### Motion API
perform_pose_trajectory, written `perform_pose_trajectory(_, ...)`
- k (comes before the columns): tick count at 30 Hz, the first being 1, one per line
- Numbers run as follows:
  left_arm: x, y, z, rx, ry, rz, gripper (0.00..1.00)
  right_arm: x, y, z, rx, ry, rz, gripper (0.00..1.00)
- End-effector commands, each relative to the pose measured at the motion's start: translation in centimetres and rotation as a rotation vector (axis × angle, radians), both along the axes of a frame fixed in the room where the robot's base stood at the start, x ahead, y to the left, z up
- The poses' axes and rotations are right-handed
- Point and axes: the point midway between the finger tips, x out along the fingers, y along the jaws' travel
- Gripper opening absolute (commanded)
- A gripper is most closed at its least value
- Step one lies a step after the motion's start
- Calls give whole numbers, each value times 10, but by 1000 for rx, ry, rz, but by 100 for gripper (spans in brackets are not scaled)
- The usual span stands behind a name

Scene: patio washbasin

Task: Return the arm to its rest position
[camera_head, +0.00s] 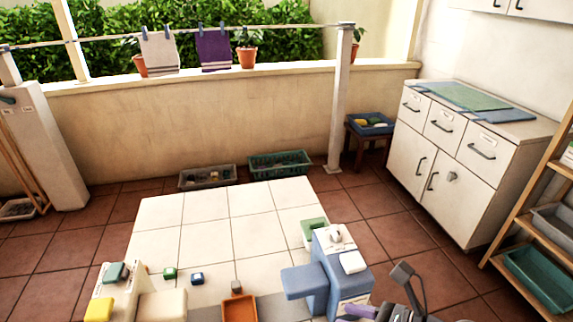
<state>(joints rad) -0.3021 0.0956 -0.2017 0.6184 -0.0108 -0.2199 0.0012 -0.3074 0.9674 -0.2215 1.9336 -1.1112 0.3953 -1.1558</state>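Dark grey jointed parts at the bottom right look like my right gripper (405,278). They stand just right of the blue and white block-shaped unit (325,270), over the floor. I see nothing clearly held there, and the spread of the fingers cannot be made out. A purple piece (360,310) shows beside the dark parts at the bottom edge; whether they touch cannot be told. My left arm and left gripper are not in view.
A white tiled surface (232,215) fills the middle, mostly clear. A white cabinet (450,190) and wooden shelf (522,212) stand right. Two crates lie by the wall.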

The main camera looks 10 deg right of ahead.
Motion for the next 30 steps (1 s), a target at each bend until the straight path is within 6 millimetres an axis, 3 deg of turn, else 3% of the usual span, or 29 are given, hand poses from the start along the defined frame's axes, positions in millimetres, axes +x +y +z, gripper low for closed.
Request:
perform_pose_trajectory(1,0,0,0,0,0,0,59,12,8,16,225,40,-207,43)
perform_pose_trajectory(3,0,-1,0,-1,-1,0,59,27,-1,34,629,160,-594,43)
perform_pose_trajectory(5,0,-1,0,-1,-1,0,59,28,-18,32,941,291,-897,43)
perform_pose_trajectory(7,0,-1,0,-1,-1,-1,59,16,-32,19,1227,440,-1191,43)
perform_pose_trajectory(10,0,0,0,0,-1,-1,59,-11,-38,-6,1529,641,-1546,43)
perform_pose_trajectory(17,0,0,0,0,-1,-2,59,-92,-3,-46,1903,1059,-2244,43)
perform_pose_trajectory(18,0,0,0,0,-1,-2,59,-106,7,-48,-1800,-1052,2204,43)
perform_pose_trajectory(20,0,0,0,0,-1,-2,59,-127,23,-49,-1624,-1027,2120,43)
perform_pose_trajectory(30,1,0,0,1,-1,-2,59,-134,24,-173,-1510,-998,2184,43)
